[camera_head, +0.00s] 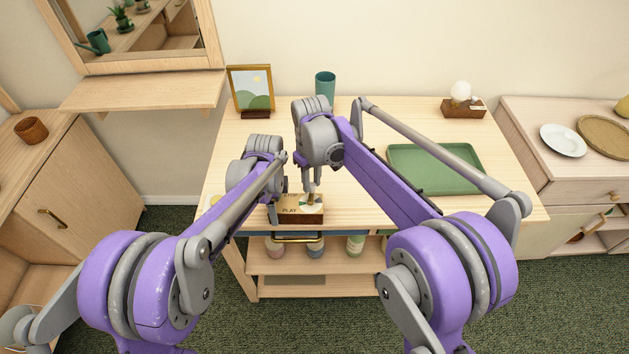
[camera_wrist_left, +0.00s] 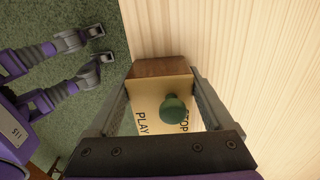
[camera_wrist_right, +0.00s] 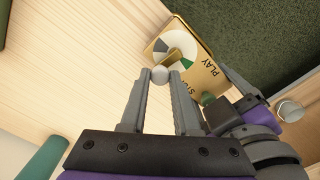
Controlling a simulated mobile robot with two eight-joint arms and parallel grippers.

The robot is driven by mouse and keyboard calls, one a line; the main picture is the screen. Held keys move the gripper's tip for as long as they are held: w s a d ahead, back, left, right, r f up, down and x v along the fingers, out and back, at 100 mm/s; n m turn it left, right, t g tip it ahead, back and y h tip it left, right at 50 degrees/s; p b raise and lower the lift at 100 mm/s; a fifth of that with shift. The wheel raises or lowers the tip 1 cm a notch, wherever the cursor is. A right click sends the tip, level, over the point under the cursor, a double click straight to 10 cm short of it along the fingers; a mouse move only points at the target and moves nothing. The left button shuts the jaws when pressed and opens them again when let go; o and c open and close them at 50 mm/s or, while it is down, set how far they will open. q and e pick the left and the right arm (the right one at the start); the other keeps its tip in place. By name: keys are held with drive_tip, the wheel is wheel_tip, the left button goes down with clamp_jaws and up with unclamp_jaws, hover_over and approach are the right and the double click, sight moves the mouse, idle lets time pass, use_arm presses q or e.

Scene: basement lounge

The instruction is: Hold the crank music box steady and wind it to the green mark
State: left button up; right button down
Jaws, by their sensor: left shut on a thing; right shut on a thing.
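The crank music box (camera_head: 313,216) stands near the table's front edge, wooden with a brass top marked PLAY and STOP. My left gripper (camera_wrist_left: 162,84) is shut on the box, one finger along each side. A green knob (camera_wrist_left: 172,108) stands on the top between PLAY and STOP. In the right wrist view, the dial (camera_wrist_right: 162,43) has a white face, a grey sector and a green mark (camera_wrist_right: 188,63). My right gripper (camera_wrist_right: 160,76) is shut on the pale crank knob (camera_wrist_right: 160,73). The brass crank arm points away from the green mark.
A green tray (camera_head: 456,184) lies right of my right arm.

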drive_tip(key=n, duration=0.2)
drive_tip(key=a+n, duration=0.1)
drive_tip(key=shift+n, duration=0.4)
drive_tip(key=shift+s+a+n, duration=0.1)
drive_tip(key=shift+a+n, duration=0.15)
drive_tip(key=shift+n, duration=0.7)
drive_tip(key=shift+s+a+n, duration=0.1)
drive_tip(key=shift+a+n, duration=0.1)
drive_tip(key=shift+n, duration=0.75)
drive_tip(key=c, duration=0.6)
unclamp_jaws()
drive_tip(key=shift+c, duration=0.2)
drive_tip(key=shift+r, duration=0.1)
wheel_tip(320, 180, up, 12)
